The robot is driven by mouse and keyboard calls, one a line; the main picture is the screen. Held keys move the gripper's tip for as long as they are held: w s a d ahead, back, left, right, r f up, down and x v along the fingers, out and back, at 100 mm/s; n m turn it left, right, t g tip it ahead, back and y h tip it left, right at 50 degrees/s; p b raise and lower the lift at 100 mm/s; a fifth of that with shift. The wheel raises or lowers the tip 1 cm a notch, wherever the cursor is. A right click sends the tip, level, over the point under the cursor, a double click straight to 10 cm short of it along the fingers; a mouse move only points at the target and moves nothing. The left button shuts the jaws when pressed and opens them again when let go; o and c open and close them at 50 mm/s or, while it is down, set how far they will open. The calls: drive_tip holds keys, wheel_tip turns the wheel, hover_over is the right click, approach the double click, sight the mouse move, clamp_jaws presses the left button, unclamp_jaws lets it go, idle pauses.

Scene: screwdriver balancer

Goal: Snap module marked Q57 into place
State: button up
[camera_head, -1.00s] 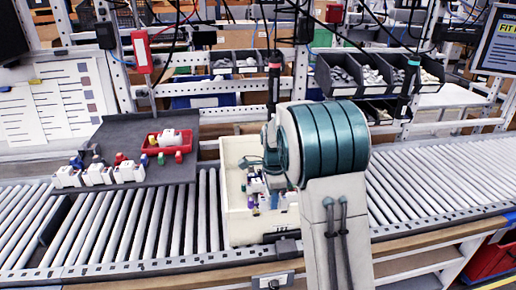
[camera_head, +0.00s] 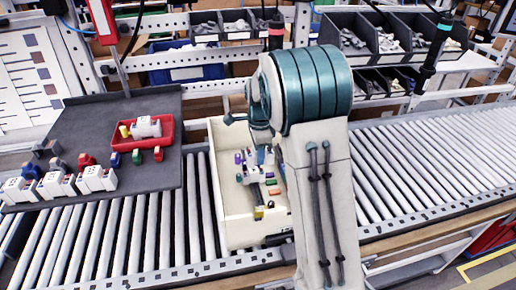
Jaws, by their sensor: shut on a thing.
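My arm's teal joint and pale link stand in front of a cream bin (camera_head: 222,185). My gripper (camera_head: 263,136) points down into the bin, mostly hidden by the arm. It is shut on what appears to be a white module, but its fingertips and the held part are not clear. In the bin is an assembly of white modules (camera_head: 250,172) with purple, green, blue and yellow parts. Three white modules (camera_head: 58,183) lie in a row on a dark tray (camera_head: 110,115), and another white module (camera_head: 146,127) sits in a red tray. I cannot read the mark Q57 on any of them.
The red tray (camera_head: 125,146) lies on the dark tray, with small red and blue parts at its front. Roller conveyor (camera_head: 430,165) runs under the bin, clear to the right. Screwdrivers hang at the back (camera_head: 274,35) and the right (camera_head: 433,55). Dark parts bins (camera_head: 350,40) stand behind.

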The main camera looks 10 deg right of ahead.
drive_tip(key=b, duration=1)
hover_over(258, 196)
wheel_tip(258, 196, down, 14)
drive_tip(key=shift+f, duration=0.9)
drive_tip(key=shift+f+b, duration=0.55)
drive_tip(key=shift+f, duration=0.3)
idle(1.3)
drive_tip(key=o, duration=1.2)
drive_tip(key=shift+c, duration=0.2)
wheel_tip(258, 196, up, 14)
drive_tip(key=shift+d+f, duration=0.1)
